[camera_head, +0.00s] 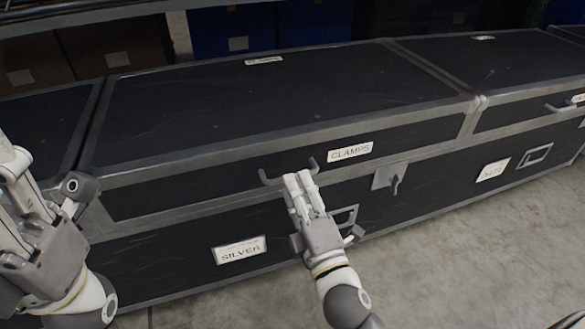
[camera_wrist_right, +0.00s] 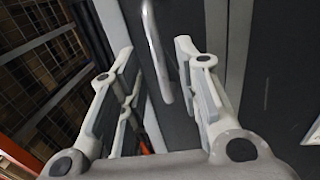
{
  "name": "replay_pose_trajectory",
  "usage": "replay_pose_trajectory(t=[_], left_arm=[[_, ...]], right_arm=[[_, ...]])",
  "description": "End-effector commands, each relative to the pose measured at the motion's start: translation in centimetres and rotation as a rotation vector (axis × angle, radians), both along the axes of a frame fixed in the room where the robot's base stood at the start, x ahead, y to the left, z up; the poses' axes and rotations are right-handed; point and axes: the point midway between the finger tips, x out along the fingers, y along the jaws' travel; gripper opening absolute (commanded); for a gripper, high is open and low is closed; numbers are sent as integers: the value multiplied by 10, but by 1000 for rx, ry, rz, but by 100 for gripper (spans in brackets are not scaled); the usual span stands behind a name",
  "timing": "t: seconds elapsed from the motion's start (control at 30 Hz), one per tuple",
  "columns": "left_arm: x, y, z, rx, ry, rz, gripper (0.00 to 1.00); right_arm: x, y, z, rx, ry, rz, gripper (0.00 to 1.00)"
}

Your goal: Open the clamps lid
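The clamps lid (camera_head: 270,100) is the long black top with grey metal edging, and it lies closed. Its front carries a white CLAMPS label (camera_head: 350,152) and a grey handle (camera_head: 312,164) left of the label. My right gripper (camera_head: 299,181) is at this handle in the head view, hiding its middle. In the right wrist view my right gripper (camera_wrist_right: 155,55) has its fingers apart, with the handle bar (camera_wrist_right: 155,50) showing between them; contact cannot be told. My left gripper (camera_head: 42,185) is at the left edge, partly cut off, away from the handle.
Below the lid is a front with a SILVER label (camera_head: 240,250) and a latch (camera_head: 391,178). Another black lid (camera_head: 500,62) adjoins on the right. Blue bins (camera_head: 235,30) stand behind. Bare concrete floor (camera_head: 480,240) lies in front.

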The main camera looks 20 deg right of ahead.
Motion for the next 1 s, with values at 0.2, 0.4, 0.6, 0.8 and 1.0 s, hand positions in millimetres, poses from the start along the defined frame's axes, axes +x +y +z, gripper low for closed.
replay_pose_trajectory(t=[0.2,0.4,0.6,0.8,1.0], left_arm=[[3,0,-3,-1,27,-1,40],[3,1,-5,-2,32,-2,40],[3,1,-5,-2,32,-2,40],[3,1,-5,-2,32,-3,40],[3,1,-5,-2,32,-3,40]], right_arm=[[26,1,6,-1,-1,1,31],[35,1,7,0,0,0,31],[35,1,7,0,0,0,31],[35,1,7,0,0,0,12],[35,1,7,0,0,0,0]])
